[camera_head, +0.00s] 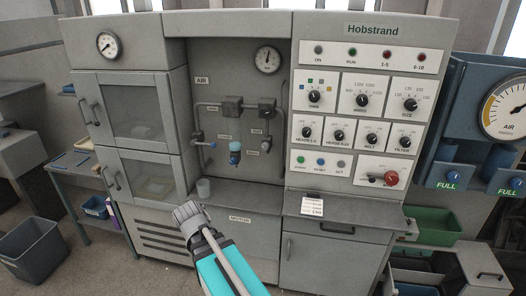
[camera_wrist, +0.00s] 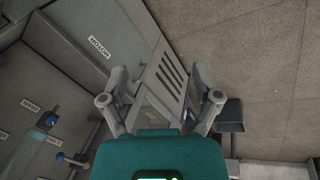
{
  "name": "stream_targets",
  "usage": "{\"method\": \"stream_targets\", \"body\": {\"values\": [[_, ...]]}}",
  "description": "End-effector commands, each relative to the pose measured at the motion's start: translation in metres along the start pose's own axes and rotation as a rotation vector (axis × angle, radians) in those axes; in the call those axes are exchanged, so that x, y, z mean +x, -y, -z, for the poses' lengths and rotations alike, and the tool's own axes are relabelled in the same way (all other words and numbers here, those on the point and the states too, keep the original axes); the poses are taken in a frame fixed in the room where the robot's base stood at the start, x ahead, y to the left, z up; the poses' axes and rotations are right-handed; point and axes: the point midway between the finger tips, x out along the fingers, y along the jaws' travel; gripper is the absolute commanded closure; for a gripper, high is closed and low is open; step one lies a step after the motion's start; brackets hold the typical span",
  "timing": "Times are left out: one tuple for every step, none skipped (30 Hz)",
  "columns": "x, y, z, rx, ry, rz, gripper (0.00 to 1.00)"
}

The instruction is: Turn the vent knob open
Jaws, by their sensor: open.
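No knob label reading "vent" is legible, so I cannot tell which one is the vent knob. A blue-bowled air unit (camera_head: 235,157) hangs in the middle, and a small fitting (camera_head: 265,145) is at the right. Tiny labels there are too small to read. The wrist view shows a blue knob (camera_wrist: 60,156) and a blue-topped part (camera_wrist: 48,118) at the left. My gripper (camera_wrist: 160,82) is open and empty, apart from these parts.
The Hobstrand panel (camera_head: 362,115) with several black knobs and a red knob (camera_head: 391,178) is right of the recess. A blue gauge unit (camera_head: 480,125) is at far right. A bin (camera_head: 35,250) stands on the floor at left.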

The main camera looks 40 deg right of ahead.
Motion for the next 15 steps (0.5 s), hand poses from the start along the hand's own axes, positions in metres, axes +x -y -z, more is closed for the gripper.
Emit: {"method": "stream_targets", "body": {"values": [[0.01, -0.021, 0.009, -0.053, -0.017, -0.066, 0.19], [0.014, -0.035, 0.014, -0.091, -0.026, -0.111, 0.19], [0.018, -0.053, 0.019, -0.148, -0.034, -0.173, 0.19], [0.02, -0.067, 0.024, -0.192, -0.039, -0.221, 0.19], [0.022, -0.082, 0.028, -0.238, -0.04, -0.272, 0.19], [0.025, -0.101, 0.033, -0.303, -0.038, -0.338, 0.19], [0.026, -0.115, 0.036, -0.354, -0.033, -0.388, 0.19], [0.026, -0.129, 0.04, -0.403, -0.026, -0.437, 0.19], [0.027, -0.147, 0.045, -0.473, -0.011, -0.503, 0.19], [0.027, -0.161, 0.048, -0.526, 0.002, -0.551, 0.19], [0.026, -0.174, 0.051, -0.58, 0.019, -0.6, 0.19], [0.026, -0.191, 0.055, -0.654, 0.045, -0.662, 0.19], [0.025, -0.204, 0.058, -0.709, 0.069, -0.709, 0.19], [0.024, -0.216, 0.061, -0.766, 0.094, -0.754, 0.19], [0.022, -0.232, 0.065, -0.843, 0.132, -0.813, 0.19]]}}
